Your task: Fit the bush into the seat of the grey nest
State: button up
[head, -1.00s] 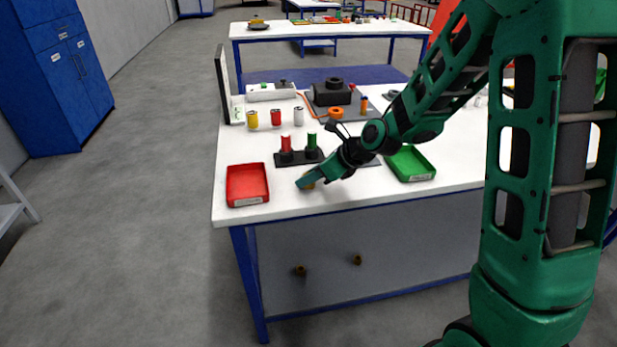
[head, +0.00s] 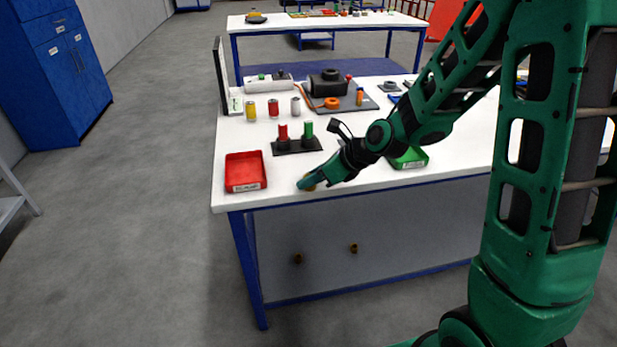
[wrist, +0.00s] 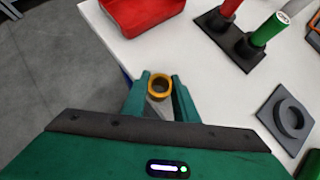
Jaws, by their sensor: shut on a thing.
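The bush is a short brass-coloured ring (wrist: 160,86), held between the fingertips of my gripper (wrist: 160,97) with its open bore facing the wrist camera. In the head view my gripper (head: 309,182) is low over the front edge area of the white table, between the red tray and the green tray. I cannot tell whether the bush touches the table. The grey nest (wrist: 289,115) is a square plate with a raised round seat, lying to the right of my gripper in the wrist view. The seat looks empty. In the head view my arm hides most of the nest.
A red tray (head: 246,184) lies left of my gripper. A dark stand (head: 296,146) with a red and a green cylinder is behind it. A green tray (head: 410,161) is right, partly behind my arm. Several cans stand farther back. White tabletop is clear around my gripper.

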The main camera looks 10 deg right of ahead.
jog(key=o, duration=1.2)
jog(key=v, duration=1)
jog(key=shift+d+r, duration=0.2)
jog(key=shift+s, duration=0.15)
